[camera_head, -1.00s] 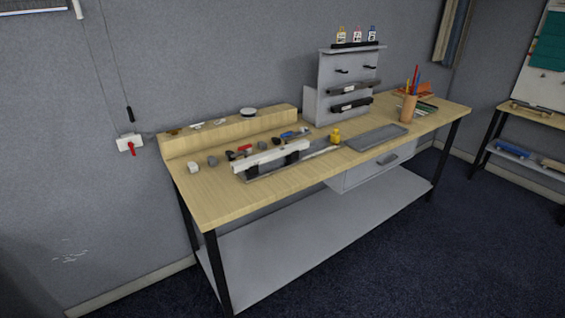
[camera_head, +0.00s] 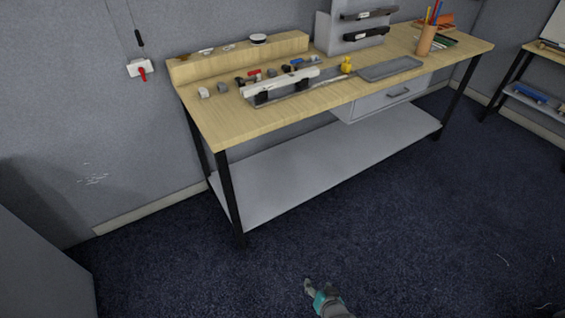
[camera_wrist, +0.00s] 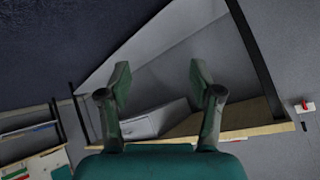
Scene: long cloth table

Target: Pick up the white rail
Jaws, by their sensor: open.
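The white rail (camera_head: 282,80) is a long bar on the wooden workbench, left of the middle. It rests on dark supports over a grey tray (camera_head: 258,104). My gripper (camera_head: 309,288) shows at the bottom of the head view, over the carpet and well apart from the bench. In the wrist view my gripper (camera_wrist: 158,82) has its two fingers spread with nothing between them. The wrist view shows the bench frame, lower shelf and drawer beyond the fingers, and I cannot make out the rail there.
The workbench (camera_head: 226,132) has a raised wooden ledge (camera_head: 240,57) behind the rail. Small parts lie between them. A yellow figure (camera_head: 346,65), a grey tray (camera_head: 390,68) and a pen cup (camera_head: 426,40) stand to the right. The carpet before the bench is clear.

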